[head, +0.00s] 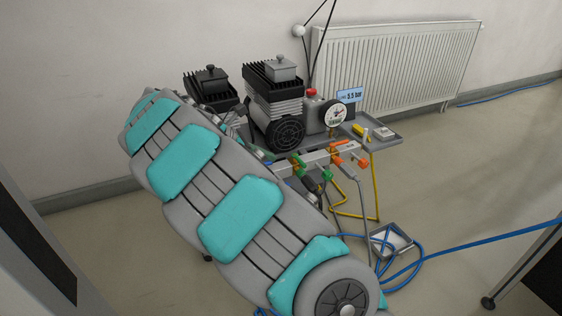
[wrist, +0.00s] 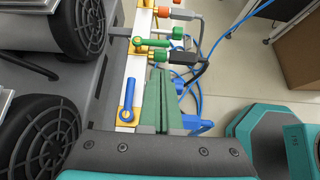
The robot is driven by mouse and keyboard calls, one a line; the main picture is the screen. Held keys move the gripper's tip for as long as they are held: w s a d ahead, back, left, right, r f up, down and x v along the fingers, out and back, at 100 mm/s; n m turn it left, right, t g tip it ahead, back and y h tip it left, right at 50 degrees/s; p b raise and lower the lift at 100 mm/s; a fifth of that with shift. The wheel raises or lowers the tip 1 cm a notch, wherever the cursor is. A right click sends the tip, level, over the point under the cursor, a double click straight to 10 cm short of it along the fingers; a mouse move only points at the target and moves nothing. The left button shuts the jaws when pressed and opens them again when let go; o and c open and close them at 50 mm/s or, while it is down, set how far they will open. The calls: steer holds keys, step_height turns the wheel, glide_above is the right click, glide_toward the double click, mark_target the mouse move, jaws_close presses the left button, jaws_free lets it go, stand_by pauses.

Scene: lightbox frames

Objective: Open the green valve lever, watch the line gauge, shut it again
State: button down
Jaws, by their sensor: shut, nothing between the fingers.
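The green valve lever (wrist: 152,44) lies crosswise over the pale manifold bar in the wrist view, its ball end to the left. In the head view a green lever part (head: 298,164) shows on the manifold. My gripper (wrist: 160,72) is shut and empty, its fingertips just below the green lever in the wrist picture; I cannot tell whether they touch it. My arm hides the gripper in the head view. The round line gauge (head: 336,115) has a white face, its needle too small to read. The blue sign (head: 349,96) beside it reads about 5.5 bar.
A blue lever (wrist: 128,97) lies along the manifold, left of my fingers. An orange lever (head: 345,147) is farther along it. Hoses and plugs crowd the right side. The dark compressor (head: 275,100) stands behind. A grey tray (head: 392,240) and blue hose lie on the floor.

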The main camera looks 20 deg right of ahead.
mark_target(299, 161)
steer(key=b+x, duration=0.1)
steer(key=x, duration=0.8)
steer(key=shift+d+f, duration=0.15)
steer(key=shift+d, duration=0.1)
